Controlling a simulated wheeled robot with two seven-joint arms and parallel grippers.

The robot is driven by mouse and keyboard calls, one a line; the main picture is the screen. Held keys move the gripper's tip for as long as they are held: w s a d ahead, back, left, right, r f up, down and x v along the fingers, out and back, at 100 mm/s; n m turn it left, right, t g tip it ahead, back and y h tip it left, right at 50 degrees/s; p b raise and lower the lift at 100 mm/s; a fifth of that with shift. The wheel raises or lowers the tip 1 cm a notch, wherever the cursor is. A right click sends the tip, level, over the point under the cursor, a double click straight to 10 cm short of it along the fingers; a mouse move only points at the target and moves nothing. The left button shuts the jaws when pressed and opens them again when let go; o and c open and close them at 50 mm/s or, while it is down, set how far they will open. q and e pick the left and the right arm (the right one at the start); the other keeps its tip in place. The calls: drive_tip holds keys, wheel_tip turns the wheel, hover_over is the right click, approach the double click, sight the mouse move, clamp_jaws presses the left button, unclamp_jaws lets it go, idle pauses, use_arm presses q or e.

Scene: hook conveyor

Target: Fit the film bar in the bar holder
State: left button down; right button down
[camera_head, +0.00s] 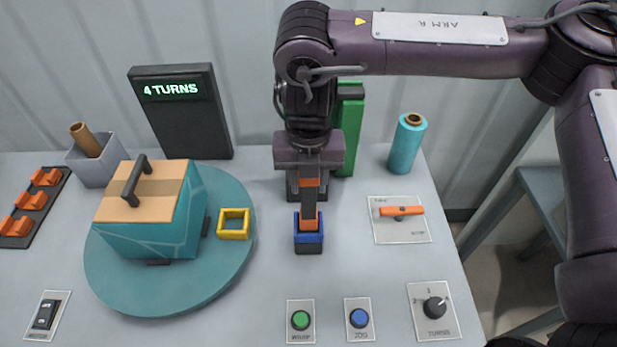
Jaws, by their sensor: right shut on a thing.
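My right gripper (307,188) comes down from above over the middle of the table. It is shut on an upright dark bar with orange ends, which I take to be the film bar (309,204). The bar's lower orange end is at a small blue block with a dark base, which looks like the bar holder (308,246). From this angle I cannot tell whether the bar end is seated in the blue block or just in front of or above it. My left gripper is not in view.
A teal turntable (110,275) carries a teal box (150,232) with a handle, and a yellow square frame (233,224) is at its right edge. A green post (350,130) stands behind my gripper. A teal roll (407,145), orange lever (401,211) and buttons are to the right and front.

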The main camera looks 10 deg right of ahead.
drive_tip(key=shift+f+b, duration=0.8)
drive_tip(key=shift+f, duration=0.65)
drive_tip(key=c, duration=0.9)
unclamp_jaws()
wheel_tip(320, 180, up, 8)
drive_tip(key=shift+f, duration=0.1)
